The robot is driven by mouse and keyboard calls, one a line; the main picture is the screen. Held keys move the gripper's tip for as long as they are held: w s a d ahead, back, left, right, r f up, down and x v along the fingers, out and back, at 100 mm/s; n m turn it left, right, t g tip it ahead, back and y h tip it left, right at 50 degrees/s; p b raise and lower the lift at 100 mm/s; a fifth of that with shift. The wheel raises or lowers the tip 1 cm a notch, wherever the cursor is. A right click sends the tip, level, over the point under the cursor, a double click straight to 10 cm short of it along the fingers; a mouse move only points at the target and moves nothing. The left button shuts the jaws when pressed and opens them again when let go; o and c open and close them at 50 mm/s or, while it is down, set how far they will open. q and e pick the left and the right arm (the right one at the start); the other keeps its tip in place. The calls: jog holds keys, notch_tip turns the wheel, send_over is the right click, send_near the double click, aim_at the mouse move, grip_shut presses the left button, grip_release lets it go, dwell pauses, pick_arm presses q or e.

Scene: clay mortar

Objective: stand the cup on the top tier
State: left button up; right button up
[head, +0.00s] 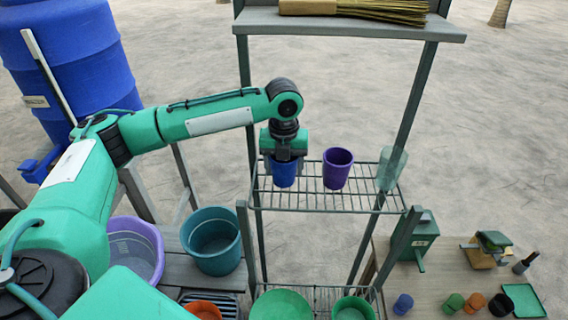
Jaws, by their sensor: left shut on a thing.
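A blue cup (284,174) is upright in my left gripper (284,158), which is shut on it from above. The fingers hide its rim. The cup is at the left part of the upper wire tier (310,199); I cannot tell whether its base touches the wires. A purple cup (337,168) stands upright on the same tier to its right, with a gap between them. A pale see-through green cup (391,168) is at the tier's right end. My right gripper is not in view.
A wooden shelf (350,28) with a straw broom (360,9) is above. A green bowl (281,305) and green cup (352,308) are on the lower tier. A teal bucket (212,240) and purple basin (136,248) stand left. Several small items are on the right table (440,275).

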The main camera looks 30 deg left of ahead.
pick_arm(q)
jog(key=shift+f, duration=0.1)
jog(key=o, duration=1)
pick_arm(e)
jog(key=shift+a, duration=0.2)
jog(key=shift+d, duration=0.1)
pick_arm(q)
notch_tip(320, 180, up, 8)
jog(key=b, duration=0.2)
jog(key=shift+f+b, duration=0.1)
jog(key=shift+b, duration=0.3)
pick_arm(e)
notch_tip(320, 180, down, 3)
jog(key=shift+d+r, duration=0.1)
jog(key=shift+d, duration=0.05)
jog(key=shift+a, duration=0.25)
